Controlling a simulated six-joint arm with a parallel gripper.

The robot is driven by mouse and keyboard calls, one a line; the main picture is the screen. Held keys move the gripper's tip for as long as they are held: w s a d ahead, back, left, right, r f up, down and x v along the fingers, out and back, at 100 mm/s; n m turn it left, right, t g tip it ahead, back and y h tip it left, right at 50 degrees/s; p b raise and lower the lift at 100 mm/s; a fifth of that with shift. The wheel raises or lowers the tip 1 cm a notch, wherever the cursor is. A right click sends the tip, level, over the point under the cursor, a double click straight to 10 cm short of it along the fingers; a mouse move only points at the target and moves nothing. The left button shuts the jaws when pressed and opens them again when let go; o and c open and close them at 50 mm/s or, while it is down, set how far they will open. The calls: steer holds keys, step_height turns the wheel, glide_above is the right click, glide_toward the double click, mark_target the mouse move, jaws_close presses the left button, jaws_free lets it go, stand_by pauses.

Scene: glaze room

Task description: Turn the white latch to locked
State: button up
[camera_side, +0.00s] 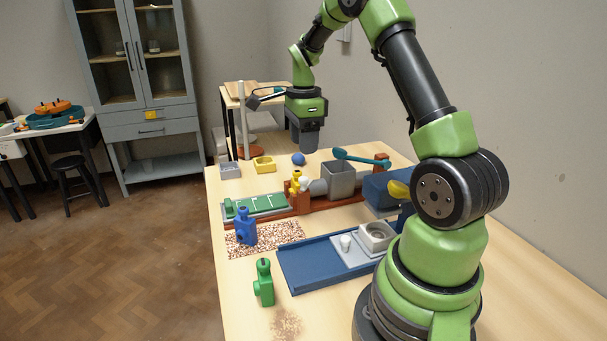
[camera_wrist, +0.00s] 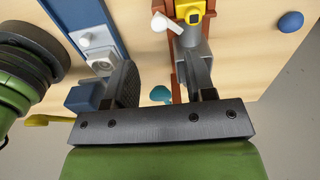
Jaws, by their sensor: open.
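A small white lever-like piece, which looks like the white latch (camera_wrist: 162,22), sticks out from the brown rail (camera_wrist: 176,10) beside a yellow figure (camera_wrist: 190,12) in the wrist view. In the side view a small white part (camera_side: 306,184) shows by the yellow figure (camera_side: 296,181), partly hidden. I cannot tell the latch's setting. My gripper (camera_side: 305,145) points down above the far part of the table in the side view. In the wrist view my gripper (camera_wrist: 162,75) has its fingers wide apart, with nothing held between them. It is apart from the latch.
A blue tray (camera_side: 315,264) bears a white peg (camera_side: 346,242). Blue (camera_side: 245,228) and green (camera_side: 264,283) bottles stand in front. A blue ball (camera_side: 298,159) lies at the back.

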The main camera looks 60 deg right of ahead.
mark_target(303, 178)
step_height(303, 178, down, 9)
steer(key=shift+r, duration=0.2)
steer(key=c, duration=0.9)
